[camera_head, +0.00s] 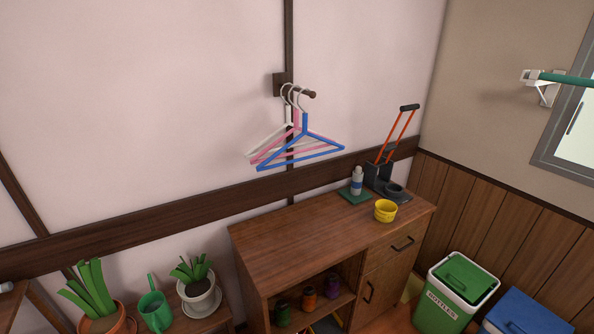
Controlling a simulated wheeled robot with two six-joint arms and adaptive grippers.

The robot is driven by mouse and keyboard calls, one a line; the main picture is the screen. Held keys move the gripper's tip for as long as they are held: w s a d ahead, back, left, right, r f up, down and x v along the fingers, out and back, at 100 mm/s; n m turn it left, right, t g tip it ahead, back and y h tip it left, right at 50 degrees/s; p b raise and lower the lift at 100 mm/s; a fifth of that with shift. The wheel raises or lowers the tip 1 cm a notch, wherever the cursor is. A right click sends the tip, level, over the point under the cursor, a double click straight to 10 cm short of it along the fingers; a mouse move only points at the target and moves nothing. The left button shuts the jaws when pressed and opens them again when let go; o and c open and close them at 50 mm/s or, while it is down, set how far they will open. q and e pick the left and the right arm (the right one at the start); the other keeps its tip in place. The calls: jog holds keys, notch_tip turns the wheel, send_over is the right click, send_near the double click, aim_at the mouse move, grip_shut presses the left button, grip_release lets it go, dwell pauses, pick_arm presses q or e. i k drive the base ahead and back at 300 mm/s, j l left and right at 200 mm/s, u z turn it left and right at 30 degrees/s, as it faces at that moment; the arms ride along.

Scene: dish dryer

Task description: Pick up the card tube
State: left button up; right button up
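I cannot make out a card tube for certain. A small brown object with a pale end (7,287) is cut off by the left edge, on a brown surface at lower left; I cannot tell what it is. Neither of my grippers is in view.
Hangers (300,150) hang above. Potted plants (200,300) and a green watering can (154,311) stand left; green (455,295) and blue bins (525,313) right.

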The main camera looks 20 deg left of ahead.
aim_at(358, 179)
jog(key=i+l+u, duration=0.25)
jog(key=l+u, duration=0.2)
jog(key=i+l+u, duration=0.2)
jog(key=l+u, duration=0.2)
jog(key=i+l+u, duration=0.1)
jog(key=l+u, duration=0.75)
jog(key=l, duration=0.2)
jog(key=l+u, duration=0.45)
jog(key=k+l, duration=0.05)
jog(key=l, duration=0.05)
